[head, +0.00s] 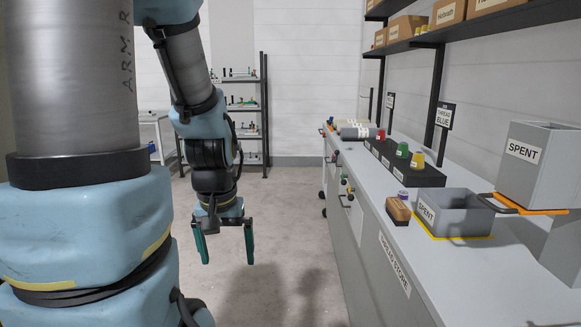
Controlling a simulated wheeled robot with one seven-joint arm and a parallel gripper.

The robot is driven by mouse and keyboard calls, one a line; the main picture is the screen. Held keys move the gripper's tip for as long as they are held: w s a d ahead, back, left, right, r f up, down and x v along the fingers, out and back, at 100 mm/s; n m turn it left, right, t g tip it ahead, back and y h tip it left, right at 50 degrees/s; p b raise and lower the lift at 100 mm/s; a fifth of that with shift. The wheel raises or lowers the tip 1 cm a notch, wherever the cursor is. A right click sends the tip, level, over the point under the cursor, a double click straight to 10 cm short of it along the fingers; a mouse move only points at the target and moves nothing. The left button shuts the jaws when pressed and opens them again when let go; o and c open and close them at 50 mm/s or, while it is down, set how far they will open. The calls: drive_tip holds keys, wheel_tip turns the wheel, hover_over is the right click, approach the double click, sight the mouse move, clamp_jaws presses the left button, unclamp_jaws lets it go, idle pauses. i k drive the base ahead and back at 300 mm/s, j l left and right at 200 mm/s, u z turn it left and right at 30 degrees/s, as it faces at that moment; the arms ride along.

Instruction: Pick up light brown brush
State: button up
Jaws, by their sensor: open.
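The light brown brush (398,211) lies on the grey counter (408,252) near its front edge, just left of the grey SPENT tray. It looks like a small block with a brown top and a darker lower part. My gripper (228,257) hangs over the open floor to the left of the counter, fingers pointing down. It is open and empty, well apart from the brush.
A grey SPENT tray (425,212) sits on a yellow-marked patch beside the brush. A taller SPENT bin (540,160) stands at right. A black rack (404,165) holds coloured spools behind. Shelves stand at the back; the floor (290,215) is clear.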

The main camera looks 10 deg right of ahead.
sight(401, 215)
drive_tip(key=i+z, duration=0.3)
drive_tip(key=i, duration=0.3)
drive_tip(key=i+j+z, duration=0.1)
drive_tip(key=i+z, duration=0.2)
drive_tip(key=i, duration=0.35)
